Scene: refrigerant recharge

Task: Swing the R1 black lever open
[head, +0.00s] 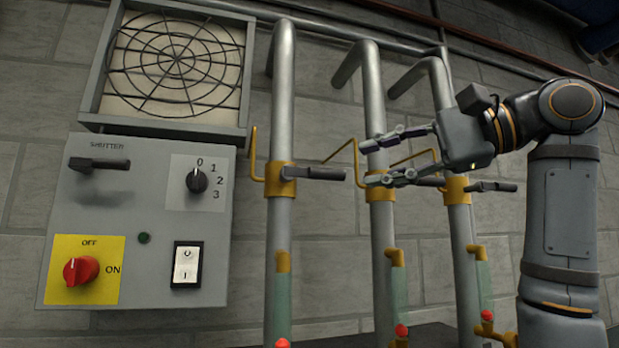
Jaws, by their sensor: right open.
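Three grey vertical pipes each carry a brass collar with a black lever pointing right. The left black lever (315,173) is fully clear of my gripper. The middle black lever (431,182) is partly hidden by my right gripper's lower finger. The right black lever (492,187) lies below and right of my gripper. No R1 label is readable, so I cannot tell which lever is R1. My right gripper (369,162) is open, its fingers pointing left across the middle pipe (384,240). I cannot tell whether it touches the pipe or lever. My left gripper is not in view.
A grey control box (140,220) with a shutter handle (99,163), a dial (197,180) and a red knob (80,270) is on the left. A fan grille (180,65) is above it. Thin brass rods (345,152) stick out from the collars near my fingers.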

